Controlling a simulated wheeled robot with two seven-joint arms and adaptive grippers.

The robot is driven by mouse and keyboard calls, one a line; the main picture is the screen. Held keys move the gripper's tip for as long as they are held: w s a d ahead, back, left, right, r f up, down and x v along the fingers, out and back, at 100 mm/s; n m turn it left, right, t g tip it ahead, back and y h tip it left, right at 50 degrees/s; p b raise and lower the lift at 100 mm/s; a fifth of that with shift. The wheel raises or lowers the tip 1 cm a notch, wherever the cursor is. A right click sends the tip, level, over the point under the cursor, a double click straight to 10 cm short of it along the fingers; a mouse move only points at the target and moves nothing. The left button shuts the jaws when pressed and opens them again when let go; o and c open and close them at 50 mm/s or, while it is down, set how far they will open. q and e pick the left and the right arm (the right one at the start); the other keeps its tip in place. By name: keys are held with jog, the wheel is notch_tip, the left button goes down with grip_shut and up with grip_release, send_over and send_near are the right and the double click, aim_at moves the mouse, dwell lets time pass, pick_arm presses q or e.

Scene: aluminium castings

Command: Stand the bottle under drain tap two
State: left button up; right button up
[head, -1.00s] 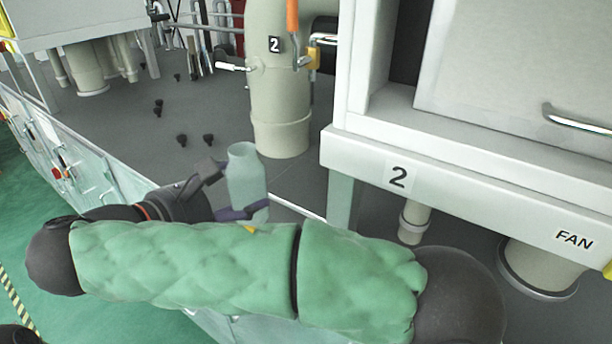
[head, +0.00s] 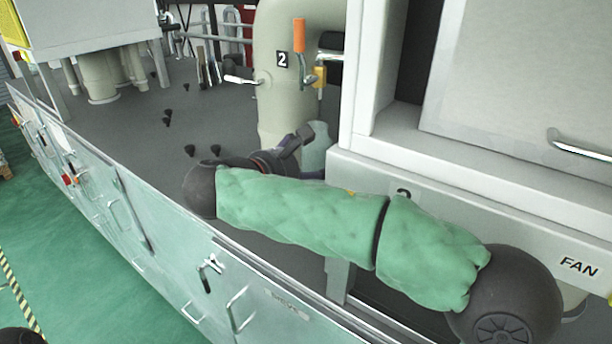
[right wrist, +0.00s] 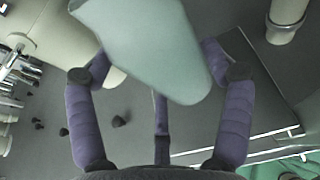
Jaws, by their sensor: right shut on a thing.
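The pale green translucent bottle (head: 317,143) shows in the head view in front of the large pipe (head: 272,110), its lower part hidden behind my right arm. My right gripper (head: 306,154) is shut on the bottle. In the right wrist view the bottle (right wrist: 150,50) lies between the purple fingers of my right gripper (right wrist: 157,62). The pipe bears a "2" label (head: 282,60). A white lever (head: 240,79) is on its left, an orange handle (head: 299,36) and a brass fitting (head: 320,76) on its right. The bottle is below the fitting. My left gripper is not in view.
A white cabinet (head: 455,205) with a "2" label and "FAN" stands close on the right. Several small black knobs (head: 190,151) are on the grey deck (head: 130,130) to the left. Pale green panels with handles (head: 235,300) form the near side.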

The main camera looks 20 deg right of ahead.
notch_tip(320, 180, down, 3)
jog(key=shift+d+f, duration=0.15)
jog(key=shift+f, duration=0.05)
jog(key=shift+f, duration=0.15)
jog(key=o, duration=1)
jog(key=b+v, duration=0.1)
jog(key=v, duration=1.1)
